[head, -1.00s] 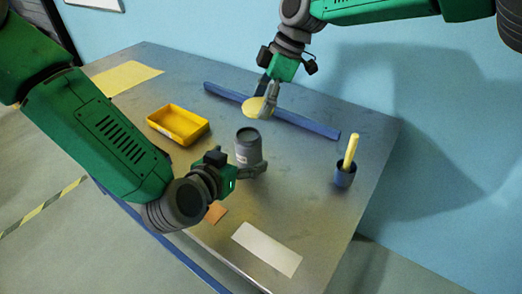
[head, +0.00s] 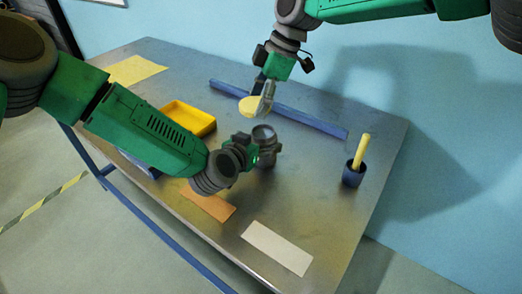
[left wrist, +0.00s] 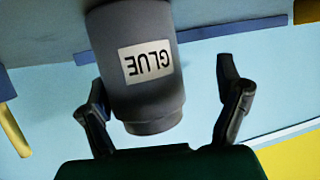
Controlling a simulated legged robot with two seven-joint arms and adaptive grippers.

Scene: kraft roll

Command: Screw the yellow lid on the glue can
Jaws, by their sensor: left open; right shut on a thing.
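The glue can (head: 265,144) is grey and stands on the metal table. Its lower part is partly hidden by my left gripper in the head view. The can also shows in the left wrist view (left wrist: 135,92), upside down in the picture, with a white label reading GLUE. My left gripper (left wrist: 166,98) is open, with one finger on each side of the can. It also shows in the head view (head: 266,156). My right gripper (head: 259,105) is shut on the round yellow lid (head: 248,107), behind and slightly left of the can and apart from it.
A yellow tray (head: 187,117) and a partly hidden blue tray (head: 138,162) are at left. A blue bar (head: 310,120) crosses the back. A blue cup (head: 353,175) with a yellow stick stands right. An orange card (head: 208,203) and a white card (head: 276,248) lie in front.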

